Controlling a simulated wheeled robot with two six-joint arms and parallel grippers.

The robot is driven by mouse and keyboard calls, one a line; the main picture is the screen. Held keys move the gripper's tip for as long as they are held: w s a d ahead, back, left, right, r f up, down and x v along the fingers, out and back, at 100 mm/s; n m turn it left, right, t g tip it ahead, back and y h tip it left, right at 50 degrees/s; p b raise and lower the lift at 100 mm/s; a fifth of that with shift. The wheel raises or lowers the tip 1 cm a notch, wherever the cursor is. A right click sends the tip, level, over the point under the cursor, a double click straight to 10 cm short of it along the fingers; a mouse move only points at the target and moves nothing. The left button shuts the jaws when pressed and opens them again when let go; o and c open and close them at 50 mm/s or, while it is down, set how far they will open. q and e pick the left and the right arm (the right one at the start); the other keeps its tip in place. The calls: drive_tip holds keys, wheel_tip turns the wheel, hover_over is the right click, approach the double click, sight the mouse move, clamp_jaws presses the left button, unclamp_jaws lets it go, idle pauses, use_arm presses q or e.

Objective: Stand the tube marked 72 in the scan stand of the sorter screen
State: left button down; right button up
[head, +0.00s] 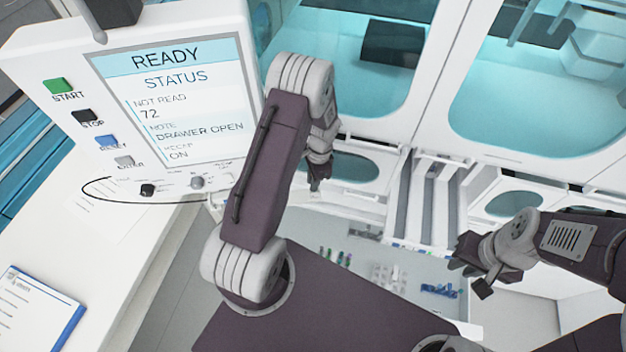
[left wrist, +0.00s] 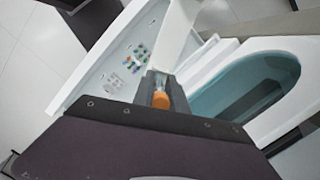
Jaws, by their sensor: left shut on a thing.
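The sorter screen (head: 170,100) stands at the upper left in the head view. It reads READY, NOT READ 72, DRAWER OPEN and RECAP ON. My left gripper (head: 316,184) hangs beyond my bent left arm, right of the screen and above the open drawer's far side. In the left wrist view it is shut on a tube with an orange cap (left wrist: 161,100). The tube's marking cannot be read, and most of its body is hidden. I cannot make out the scan stand clearly. My right gripper (head: 470,276) is open and empty at the right.
The open white drawer (head: 415,268) holds several small coloured tubes and blue pieces; it also shows in the left wrist view (left wrist: 95,92). Glass-fronted cabinets (head: 400,75) rise behind. A clipboard (head: 38,310) lies on the white counter (head: 110,250) at the left.

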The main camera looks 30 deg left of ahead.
use_arm(q)
drive_tip(key=c, duration=1.3)
unclamp_jaws()
drive_tip(key=shift+o, duration=0.2)
drive_tip(key=shift+r, duration=0.1)
drive_tip(key=r, duration=0.3)
drive_tip(key=r+b, duration=0.1)
drive_tip(key=r, duration=0.2)
drive_tip(key=r+b, duration=0.1)
drive_tip(key=r, duration=0.2)
drive_tip(key=shift+w+d, duration=0.35)
drive_tip(key=shift+d, duration=0.05)
drive_tip(key=shift+f, duration=0.1)
